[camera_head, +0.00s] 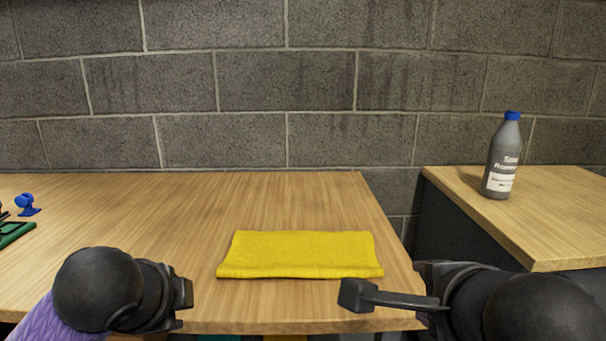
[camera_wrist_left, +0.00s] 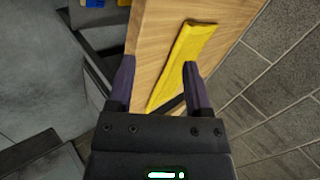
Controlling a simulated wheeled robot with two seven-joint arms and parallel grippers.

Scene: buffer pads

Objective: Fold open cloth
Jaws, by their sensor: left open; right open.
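The yellow cloth (camera_head: 300,254) lies on the wooden table as a flat, wide rectangle close to the front edge. It also shows in the left wrist view (camera_wrist_left: 182,62), as a long strip beyond my fingers. My left gripper (camera_wrist_left: 158,62) is open and empty, its two dark fingers apart; the right finger overlaps the cloth in that view, and contact cannot be told. In the head view the left wrist is left of the cloth, its fingers hardly showing. My right gripper (camera_head: 357,295) is open and empty, its finger just in front of the cloth's right front corner.
The wooden table (camera_head: 150,210) is clear behind and left of the cloth. A blue item (camera_head: 27,204) and a green item (camera_head: 15,232) are at its far left. A grey bottle with a blue cap (camera_head: 503,160) stands on a separate right table (camera_head: 560,220), across a gap. A block wall rises behind.

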